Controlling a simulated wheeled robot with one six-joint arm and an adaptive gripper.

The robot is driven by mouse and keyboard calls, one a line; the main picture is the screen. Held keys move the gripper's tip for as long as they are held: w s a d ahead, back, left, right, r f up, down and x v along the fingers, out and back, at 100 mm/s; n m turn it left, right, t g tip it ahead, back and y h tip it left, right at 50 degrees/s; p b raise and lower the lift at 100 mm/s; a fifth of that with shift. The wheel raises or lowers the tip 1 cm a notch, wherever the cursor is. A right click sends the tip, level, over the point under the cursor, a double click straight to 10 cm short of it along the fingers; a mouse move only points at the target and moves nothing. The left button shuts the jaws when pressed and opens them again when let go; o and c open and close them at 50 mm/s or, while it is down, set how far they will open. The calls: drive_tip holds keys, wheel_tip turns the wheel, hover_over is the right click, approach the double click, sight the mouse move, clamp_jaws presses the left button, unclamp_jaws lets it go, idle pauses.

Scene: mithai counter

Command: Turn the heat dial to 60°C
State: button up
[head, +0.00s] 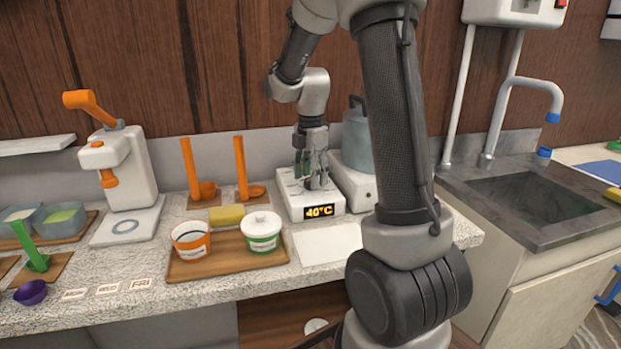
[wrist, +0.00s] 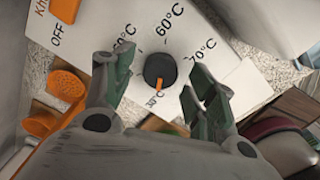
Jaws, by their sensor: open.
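The white heating unit (head: 308,199) stands on the counter, and its display (head: 320,211) reads 40°C. Its dark round dial (wrist: 158,68) has an orange pointer mark that points down in the wrist view, towards a small, partly unreadable label. The 60°C label (wrist: 170,20) is above the dial in that view, 70°C is to the right, and OFF is far left. My gripper (head: 314,178) is over the unit, pointing down. In the wrist view my gripper (wrist: 160,60) is open, one finger on each side of the dial, with visible gaps to it. The head view mostly hides the dial.
A blue-grey container (head: 356,135) stands on a white base right of the unit. A wooden tray (head: 222,270) with two tubs is front left. Orange scoops (head: 205,188) stand left of the unit. A white sheet (head: 325,245) lies in front.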

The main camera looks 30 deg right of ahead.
drive_tip(key=shift+f, duration=0.6)
drive_tip(key=c, duration=1.1)
drive_tip(key=shift+o, duration=0.2)
